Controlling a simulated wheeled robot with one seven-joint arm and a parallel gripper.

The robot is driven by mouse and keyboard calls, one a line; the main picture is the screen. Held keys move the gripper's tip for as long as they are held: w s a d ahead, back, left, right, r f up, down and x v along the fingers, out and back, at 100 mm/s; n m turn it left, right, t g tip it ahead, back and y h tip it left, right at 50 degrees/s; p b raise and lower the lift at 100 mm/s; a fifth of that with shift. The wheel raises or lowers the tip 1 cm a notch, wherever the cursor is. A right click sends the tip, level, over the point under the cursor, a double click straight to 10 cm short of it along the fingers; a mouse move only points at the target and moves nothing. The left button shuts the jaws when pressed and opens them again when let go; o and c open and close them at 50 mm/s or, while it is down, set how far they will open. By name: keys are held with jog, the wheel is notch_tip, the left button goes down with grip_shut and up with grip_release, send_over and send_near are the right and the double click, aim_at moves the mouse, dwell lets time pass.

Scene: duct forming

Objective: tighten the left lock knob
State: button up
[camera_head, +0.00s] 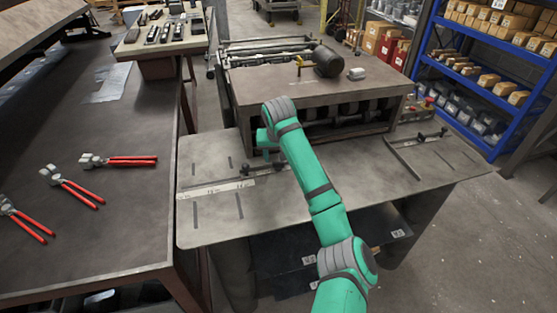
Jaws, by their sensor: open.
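The machine's work table (310,205) has a flat grey top. The left lock knob (246,168) is a small dark knob at the left end of a dark guide bar, beside a pale ruler strip (215,190). My teal arm reaches in from the bottom, and its wrist is over the left part of the table. My gripper (266,158) points down just right of the left lock knob and above the bar. It is open, with nothing seen between its fingers. The fingertips are small and partly hidden by my arm, so I cannot tell whether they touch anything.
A right guide bar with a dark knob (443,132) lies on the table's right. The machine housing (310,85) rises behind my gripper. Several red-handled pliers lie on the dark bench (110,225) at left. A blue shelf (465,110) stands at right.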

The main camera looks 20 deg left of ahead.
jog(key=a+v, duration=0.1)
jog(key=v, duration=0.6)
jog(key=shift+d+r, duration=0.4)
jog(key=shift+d, duration=0.15)
jog(key=shift+s, duration=0.15)
